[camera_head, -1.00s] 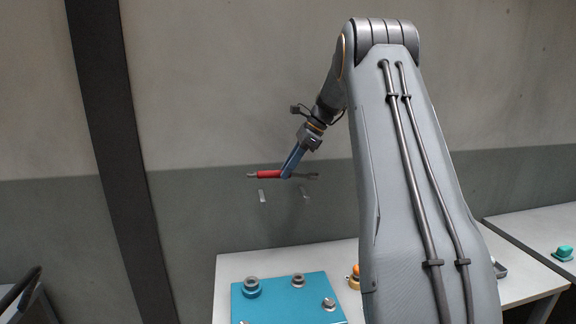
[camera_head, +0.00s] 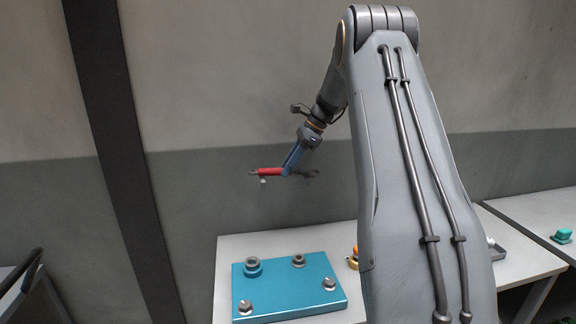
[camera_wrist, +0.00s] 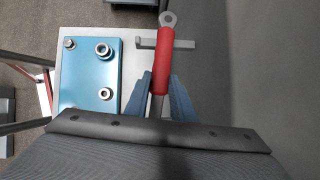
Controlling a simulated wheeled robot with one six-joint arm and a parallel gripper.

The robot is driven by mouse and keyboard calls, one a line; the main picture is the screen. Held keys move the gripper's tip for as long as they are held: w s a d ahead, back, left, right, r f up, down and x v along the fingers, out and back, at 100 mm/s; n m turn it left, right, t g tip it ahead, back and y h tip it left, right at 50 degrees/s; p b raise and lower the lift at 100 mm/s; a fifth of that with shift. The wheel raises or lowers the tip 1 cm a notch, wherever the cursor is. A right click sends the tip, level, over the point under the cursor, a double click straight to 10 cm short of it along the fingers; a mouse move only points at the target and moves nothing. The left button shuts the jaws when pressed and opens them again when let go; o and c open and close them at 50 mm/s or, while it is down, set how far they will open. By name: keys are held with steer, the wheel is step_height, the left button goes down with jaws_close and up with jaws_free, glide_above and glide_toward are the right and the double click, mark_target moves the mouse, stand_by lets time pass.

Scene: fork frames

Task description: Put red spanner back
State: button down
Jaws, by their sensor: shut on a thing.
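The red spanner (camera_head: 270,171) lies roughly level in front of the back wall, its ring end to the left. My gripper (camera_head: 287,171), with blue fingers, is shut around its handle. The wrist view shows the spanner (camera_wrist: 162,66) between the fingers (camera_wrist: 160,88), ring end pointing up the picture. A small pale wall bracket (camera_head: 263,180) shows just under the spanner's left part; I cannot tell whether they touch. In the wrist view a grey bracket (camera_wrist: 183,44) lies behind the handle. The spanner's far end is dark and partly hidden by the fingers.
A white table (camera_head: 228,250) stands below with a blue plate (camera_head: 290,286) bearing several round metal fittings. An orange-topped item (camera_head: 353,260) is partly behind my arm. A second table (camera_head: 530,228) with a green item (camera_head: 562,236) is at right.

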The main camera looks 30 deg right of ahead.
stand_by(0.3)
steer(key=c, duration=1.4)
jaws_free()
steer(key=shift+f, duration=0.1)
steer(key=shift+c, duration=0.2)
steer(key=shift+b+v, duration=1.45)
steer(key=shift+v, duration=2.45)
